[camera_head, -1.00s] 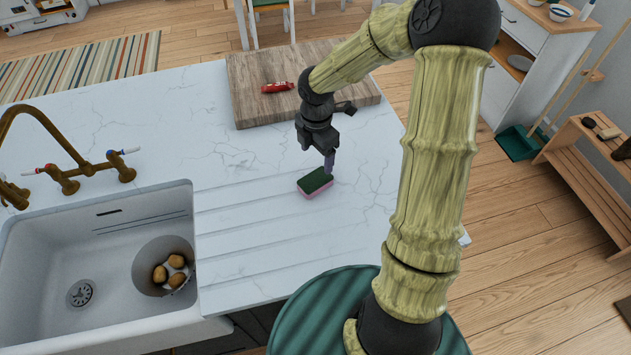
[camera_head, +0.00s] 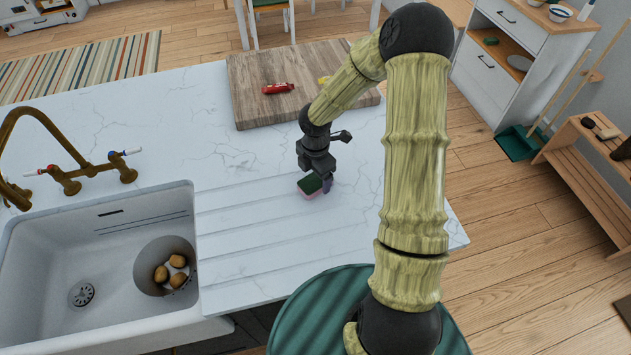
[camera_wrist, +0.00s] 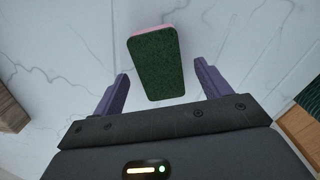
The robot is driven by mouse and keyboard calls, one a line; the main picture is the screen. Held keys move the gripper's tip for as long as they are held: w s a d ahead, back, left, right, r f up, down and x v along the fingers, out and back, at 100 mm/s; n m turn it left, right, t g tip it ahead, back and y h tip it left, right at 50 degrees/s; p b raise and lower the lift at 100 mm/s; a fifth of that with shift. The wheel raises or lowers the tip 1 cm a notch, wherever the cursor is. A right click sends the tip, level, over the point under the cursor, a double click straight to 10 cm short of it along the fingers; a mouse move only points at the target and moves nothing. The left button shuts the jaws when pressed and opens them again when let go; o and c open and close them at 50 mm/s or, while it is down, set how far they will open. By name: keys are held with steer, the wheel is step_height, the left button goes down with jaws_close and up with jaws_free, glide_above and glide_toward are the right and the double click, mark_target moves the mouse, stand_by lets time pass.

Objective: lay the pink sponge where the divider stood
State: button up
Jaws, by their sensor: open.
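The pink sponge (camera_head: 308,194) lies on the white marble counter, with its dark green scouring side up and its pink side below. In the wrist view the sponge (camera_wrist: 156,66) lies ahead of and partly between the two purple fingers. My gripper (camera_head: 326,185) points down at the sponge's right end and partly hides it. The gripper (camera_wrist: 160,88) is open, with a gap on each side of the sponge. I cannot tell how high the fingertips are above the counter. I see no divider that I can name.
A wooden board (camera_head: 250,104) with a red item (camera_head: 278,88) and a yellow item (camera_head: 324,80) lies behind the gripper. The sink (camera_head: 100,300) on the left has a round bowl holding several potatoes (camera_head: 178,261). The grooved counter between sink and sponge is clear.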

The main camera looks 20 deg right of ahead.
mark_target(316, 180)
step_height(316, 180, down, 2)
steer(key=shift+f, duration=0.15)
stand_by(0.4)
steer(key=c, duration=1.1)
step_height(316, 180, up, 10)
steer(key=shift+r, duration=0.1)
